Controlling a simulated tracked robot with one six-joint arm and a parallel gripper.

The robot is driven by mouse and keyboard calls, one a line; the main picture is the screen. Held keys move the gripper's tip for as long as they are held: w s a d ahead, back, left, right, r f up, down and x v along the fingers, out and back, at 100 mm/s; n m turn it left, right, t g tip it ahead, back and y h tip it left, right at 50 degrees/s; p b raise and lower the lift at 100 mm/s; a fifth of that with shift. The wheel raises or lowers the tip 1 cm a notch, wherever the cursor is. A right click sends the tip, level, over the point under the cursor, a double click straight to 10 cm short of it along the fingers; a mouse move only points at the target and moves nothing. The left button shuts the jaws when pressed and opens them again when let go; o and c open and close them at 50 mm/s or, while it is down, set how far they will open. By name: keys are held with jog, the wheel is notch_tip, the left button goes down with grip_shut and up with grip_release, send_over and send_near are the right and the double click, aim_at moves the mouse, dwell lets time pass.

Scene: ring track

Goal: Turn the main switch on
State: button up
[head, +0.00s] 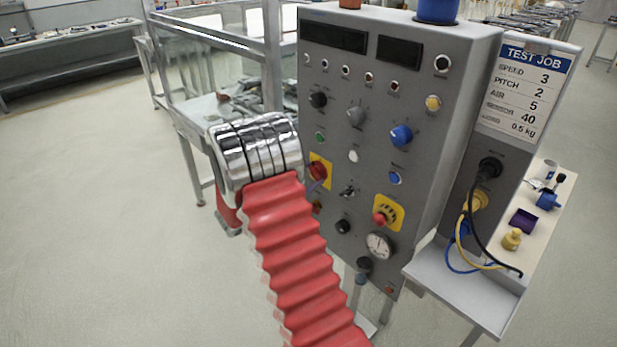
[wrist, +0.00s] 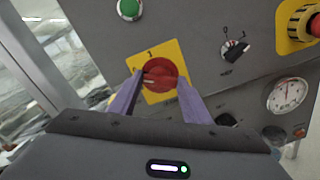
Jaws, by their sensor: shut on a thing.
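The main switch (wrist: 160,75) is a red rotary knob on a yellow square plate on the grey control panel. Its light pointer mark lies roughly level, toward the left. A "1" shows at the top of the plate. My gripper (wrist: 157,84) has its two purple fingers on either side of the red knob and is shut on it. In the head view the main switch (head: 318,171) is partly covered by my gripper (head: 316,184), seen beside the panel's left edge. My red arm hides part of the panel's lower left.
The panel (head: 350,110) carries several other knobs, buttons, lamps and a gauge (head: 378,245). A red button on a yellow plate (head: 388,213) sits to the lower right. A small black toggle (wrist: 233,48) is right of the main switch. A metal-framed glass enclosure (head: 235,60) stands at left.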

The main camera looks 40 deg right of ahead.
jog(key=m, duration=0.6)
jog(key=shift+a+f, duration=0.1)
jog(key=shift+f, duration=0.05)
jog(key=m, duration=0.5)
jog(key=shift+s+f+m, duration=0.15)
jog(key=shift+f+m, duration=0.05)
jog(key=shift+m, duration=0.2)
jog(key=o, duration=0.7)
jog(key=shift+c, duration=0.2)
jog(key=o, duration=0.4)
jog(key=shift+r, duration=0.1)
jog(key=a, duration=1.3)
jog(key=shift+s+a, duration=0.15)
jog(key=shift+a, duration=0.25)
